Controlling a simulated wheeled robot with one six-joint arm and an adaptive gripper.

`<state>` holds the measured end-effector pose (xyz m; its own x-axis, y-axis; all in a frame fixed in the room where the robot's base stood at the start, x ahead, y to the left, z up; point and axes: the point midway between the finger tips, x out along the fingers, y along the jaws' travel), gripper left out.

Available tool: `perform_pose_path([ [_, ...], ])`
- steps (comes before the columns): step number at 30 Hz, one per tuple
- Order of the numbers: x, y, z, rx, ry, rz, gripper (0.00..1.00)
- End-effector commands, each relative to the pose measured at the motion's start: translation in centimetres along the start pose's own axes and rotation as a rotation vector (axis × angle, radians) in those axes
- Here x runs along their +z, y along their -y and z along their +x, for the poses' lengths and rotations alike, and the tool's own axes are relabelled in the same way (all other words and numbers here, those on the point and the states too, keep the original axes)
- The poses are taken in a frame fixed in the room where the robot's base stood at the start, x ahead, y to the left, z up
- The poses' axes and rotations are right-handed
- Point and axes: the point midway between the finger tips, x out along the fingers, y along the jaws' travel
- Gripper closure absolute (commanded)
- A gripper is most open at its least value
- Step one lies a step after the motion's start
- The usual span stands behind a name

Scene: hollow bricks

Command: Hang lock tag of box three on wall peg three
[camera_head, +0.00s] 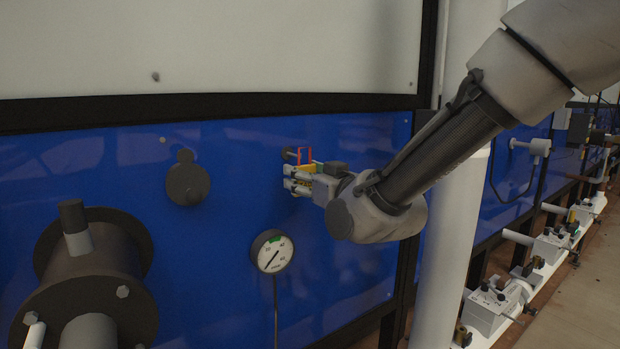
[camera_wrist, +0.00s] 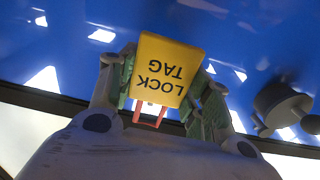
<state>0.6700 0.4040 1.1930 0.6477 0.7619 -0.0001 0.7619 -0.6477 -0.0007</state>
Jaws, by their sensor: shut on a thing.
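The yellow lock tag (camera_wrist: 165,68) is held between the fingers of my gripper (camera_wrist: 160,95), its "LOCK TAG" lettering upside down in the wrist view. Its red shackle (camera_wrist: 150,112) points to the bottom of that view. A short dark peg (camera_head: 289,153) sticks out of the wall beside the shackle. I cannot tell whether the shackle is around the peg or only in front of it. No peg number is readable.
A round dark cover (camera_head: 187,182) is on the wall left of my gripper. A pressure gauge (camera_head: 272,251) is below it. A large flanged pipe (camera_head: 95,275) stands at lower left. A white column (camera_head: 455,240) rises at right, with grey boxes (camera_head: 493,308) beyond.

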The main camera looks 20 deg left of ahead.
Motion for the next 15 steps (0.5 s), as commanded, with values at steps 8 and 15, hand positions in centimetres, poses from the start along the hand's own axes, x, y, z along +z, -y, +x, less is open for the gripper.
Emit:
perform_pose_path([
  [8, 0.1, 0.0, 1.9, 0.000, 0.000, 0.000, 0.75],
  [15, 0.6, 0.0, 3.3, 0.000, 0.001, -0.001, 0.75],
])
